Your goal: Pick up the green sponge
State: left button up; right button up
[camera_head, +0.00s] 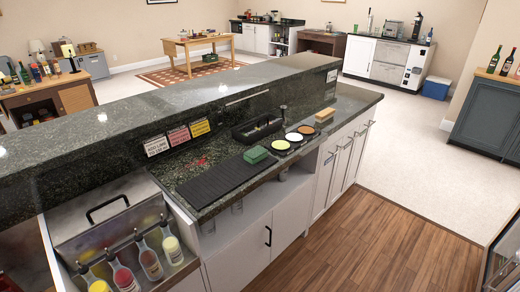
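A small green sponge (256,155) lies on the lower dark counter of the bar. It sits at the far right end of a black ribbed mat (228,180), beside a black holder with round dishes. Neither of my grippers shows in the head view, so nothing of mine is seen near the sponge.
The round-dish holder (293,137), a black caddy (257,129) and a wooden-topped brush or block (325,115) stand close to the sponge. A raised dark ledge (130,105) runs behind. Bottles (150,260) stand at front left. Wooden floor (375,245) is clear.

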aim_at(252, 156)
jog(key=i+l+u, duration=0.1)
jog(key=i+l, duration=0.65)
jog(key=l, duration=0.1)
